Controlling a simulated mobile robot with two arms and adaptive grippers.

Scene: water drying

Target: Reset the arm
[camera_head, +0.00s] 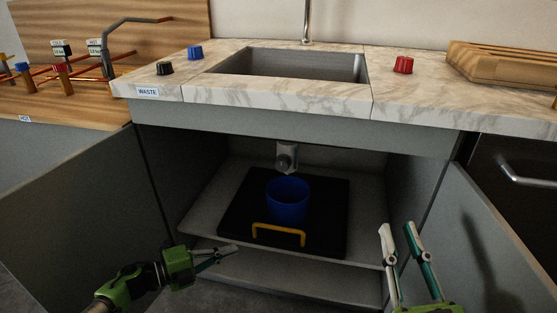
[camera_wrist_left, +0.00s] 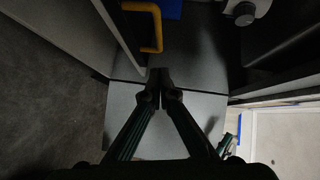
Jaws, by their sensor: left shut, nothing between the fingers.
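My left gripper (camera_head: 226,250) is at the lower left of the head view, in front of the open cabinet's lower edge. Its fingers are shut with nothing held, and their tips (camera_wrist_left: 159,78) meet in the left wrist view. My right gripper (camera_head: 397,228) points up at the lower right of the head view, its fingers apart and empty. A blue cup (camera_head: 288,200) stands on a black tray (camera_head: 235,212) with a yellow handle (camera_head: 279,230) inside the cabinet. The handle also shows in the left wrist view (camera_wrist_left: 156,26), beyond the fingertips.
Open cabinet doors stand at left (camera_head: 80,200) and right (camera_head: 490,215). A grey drain fitting (camera_head: 287,158) hangs above the cup. The marble counter (camera_head: 290,97) holds a sink (camera_head: 295,65), small red, blue and black knobs, and a wooden rack (camera_head: 500,62).

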